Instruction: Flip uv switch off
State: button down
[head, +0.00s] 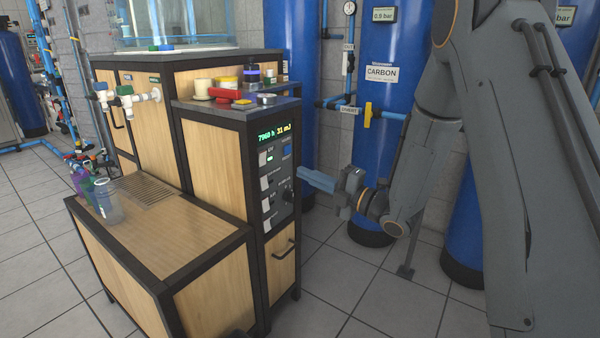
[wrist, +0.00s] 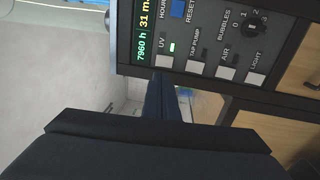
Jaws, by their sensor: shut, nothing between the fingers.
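The control panel (head: 280,180) is the dark front of the narrow wooden cabinet, with a green display at its top. The UV switch (head: 263,158) is a pale rocker at the panel's upper left, with a lit green indicator (head: 270,157) beside it. In the wrist view the UV switch (wrist: 162,61) is under the UV label, its lower part close to my fingertips, and the green light (wrist: 171,47) glows. My gripper (head: 301,174) is shut and empty, just right of the panel in the head view. In the wrist view its fingers (wrist: 163,78) point at the UV switch; contact cannot be told.
Tap pump (wrist: 194,67) and air (wrist: 226,73) switches, a light switch and a bubbles knob (wrist: 254,24) sit alongside. A blue hours reset button (wrist: 183,8) is near. Blue tanks (head: 375,110) stand behind my arm. Open tiled floor lies in front.

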aim_at(264, 155)
jog(key=b+x, duration=0.1)
jog(key=x, duration=1.1)
